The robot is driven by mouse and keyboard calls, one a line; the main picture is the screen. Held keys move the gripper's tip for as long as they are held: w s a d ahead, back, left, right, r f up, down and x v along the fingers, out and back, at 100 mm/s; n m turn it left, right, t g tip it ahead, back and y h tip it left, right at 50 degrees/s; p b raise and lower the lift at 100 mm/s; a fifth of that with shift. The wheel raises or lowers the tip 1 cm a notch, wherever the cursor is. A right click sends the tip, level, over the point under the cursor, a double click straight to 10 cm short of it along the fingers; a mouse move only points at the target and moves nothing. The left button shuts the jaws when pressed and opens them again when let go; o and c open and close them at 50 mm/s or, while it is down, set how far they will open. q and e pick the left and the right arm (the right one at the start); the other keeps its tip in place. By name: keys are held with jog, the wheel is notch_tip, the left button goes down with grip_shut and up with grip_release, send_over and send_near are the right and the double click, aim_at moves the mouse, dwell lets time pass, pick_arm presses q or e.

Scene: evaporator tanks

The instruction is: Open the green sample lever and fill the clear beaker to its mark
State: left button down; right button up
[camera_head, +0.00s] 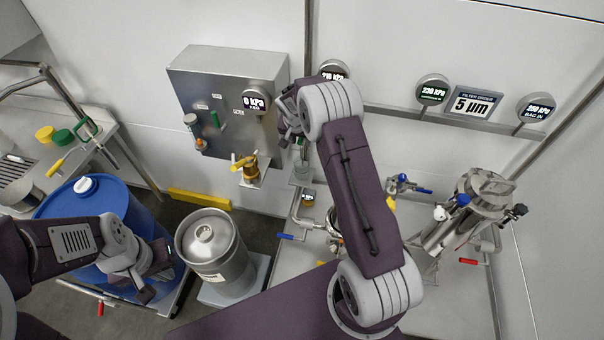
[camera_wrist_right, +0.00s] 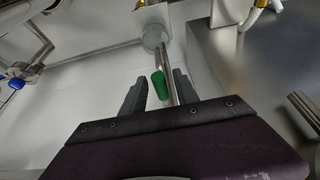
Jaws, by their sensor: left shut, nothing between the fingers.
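The green lever (camera_wrist_right: 158,86) shows in the right wrist view, lying along a thin metal pipe. My right gripper (camera_wrist_right: 161,77) is open, with one finger on each side of the lever; I cannot tell whether they touch it. My left gripper (camera_head: 150,290) is shut and empty, between the blue drum and the steel vessel.
A grey wall box (camera_head: 227,75) with a gauge is behind the right gripper. The blue drum (camera_head: 105,205) and steel vessel (camera_head: 210,250) stand at lower left. Pipework and a filter housing (camera_head: 485,195) fill the right.

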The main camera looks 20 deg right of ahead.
jog(key=shift+w+f, duration=0.1)
jog(key=shift+w, duration=0.05)
grip_shut()
jog(key=shift+s+d+r+n+p, duration=0.25)
jog(key=shift+n+p, duration=0.25)
jog(key=shift+p, duration=0.4)
jog(key=shift+d+f+n+y+p, duration=0.1)
jog(key=shift+n+y+p, duration=0.3)
jog(key=shift+n+p, duration=0.15)
jog(key=shift+f+t, duration=0.15)
jog(key=shift+t, duration=0.15)
